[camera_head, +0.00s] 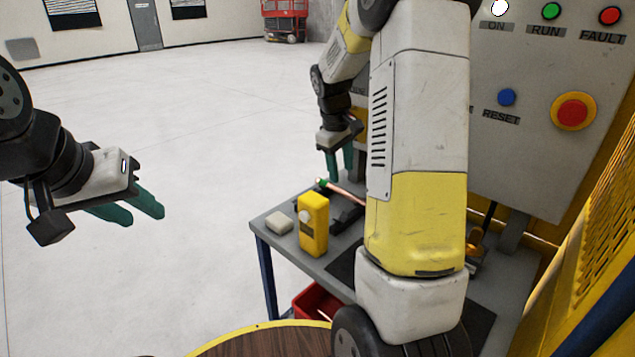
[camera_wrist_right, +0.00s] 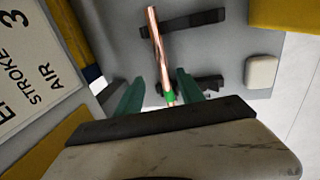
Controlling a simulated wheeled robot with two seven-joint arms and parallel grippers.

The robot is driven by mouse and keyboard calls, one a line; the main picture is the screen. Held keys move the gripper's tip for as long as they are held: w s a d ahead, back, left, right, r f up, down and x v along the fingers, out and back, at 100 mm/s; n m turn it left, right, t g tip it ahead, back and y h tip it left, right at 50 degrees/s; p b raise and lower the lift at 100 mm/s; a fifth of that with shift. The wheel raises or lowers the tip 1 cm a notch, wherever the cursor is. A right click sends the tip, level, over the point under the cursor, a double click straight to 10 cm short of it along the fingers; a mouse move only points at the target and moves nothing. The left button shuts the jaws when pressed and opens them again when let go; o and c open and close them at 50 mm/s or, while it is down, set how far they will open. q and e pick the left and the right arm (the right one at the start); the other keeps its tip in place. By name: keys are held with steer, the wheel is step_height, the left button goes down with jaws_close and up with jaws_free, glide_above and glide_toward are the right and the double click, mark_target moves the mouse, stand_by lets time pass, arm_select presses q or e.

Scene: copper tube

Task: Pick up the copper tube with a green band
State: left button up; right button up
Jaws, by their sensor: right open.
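The copper tube (camera_head: 345,192) lies on dark supports on the grey table, partly hidden behind my right arm in the head view. Its green band (camera_head: 322,183) is near the tube's left end there. In the right wrist view the copper tube (camera_wrist_right: 158,50) runs away from the gripper, with the green band (camera_wrist_right: 169,97) between the fingers. My right gripper (camera_head: 340,164) is open above the banded end; its two green fingers (camera_wrist_right: 158,95) lie either side of the tube, apart from it in that view. My left gripper (camera_head: 137,208) is off to the left over the floor, its fingers a little apart and empty.
A yellow device (camera_head: 313,226) and a pale block (camera_head: 279,223) stand on the grey table (camera_head: 285,250). A red bin (camera_head: 318,300) is below it. A control panel (camera_head: 545,130) with buttons rises behind at right. The floor at left is clear.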

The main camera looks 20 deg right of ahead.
mark_target(343, 191)
steer(key=x, duration=0.6)
steer(key=shift+s+f, duration=0.3)
steer(key=shift+f, duration=0.05)
jaws_close()
